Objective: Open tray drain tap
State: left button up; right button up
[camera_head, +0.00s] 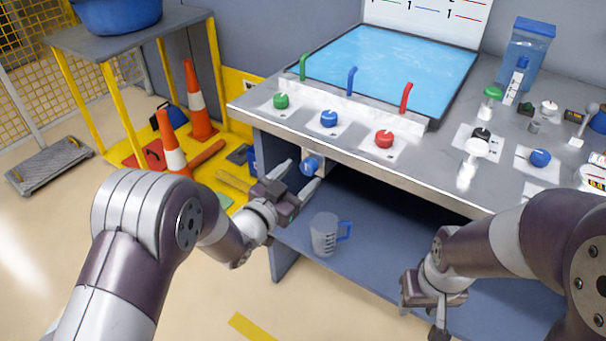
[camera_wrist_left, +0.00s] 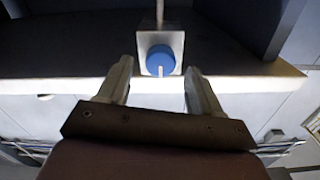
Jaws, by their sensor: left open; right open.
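The tray drain tap (camera_head: 309,166) is a blue round knob on a pale square block under the bench's front edge, below the water tray (camera_head: 385,68). It also shows in the left wrist view (camera_wrist_left: 160,61), with a thin pale mark standing upright at its lower edge. My left gripper (camera_head: 300,174) is open in front of the tap. In the left wrist view, its fingertips (camera_wrist_left: 159,68) stand on either side of the knob, with gaps visible at both sides. My right gripper (camera_head: 424,318) is open and empty, low in front of the lower shelf.
A clear measuring jug (camera_head: 324,235) with a blue handle stands on the lower shelf (camera_head: 375,260) below the left gripper. Green (camera_head: 281,101), blue (camera_head: 329,119) and red (camera_head: 384,139) knobs sit on the bench top. Cones (camera_head: 198,105) stand at the left.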

pick_arm(q)
jog(key=shift+x, duration=1.2)
jog(key=c, duration=1.1)
jog(key=shift+o, duration=0.2)
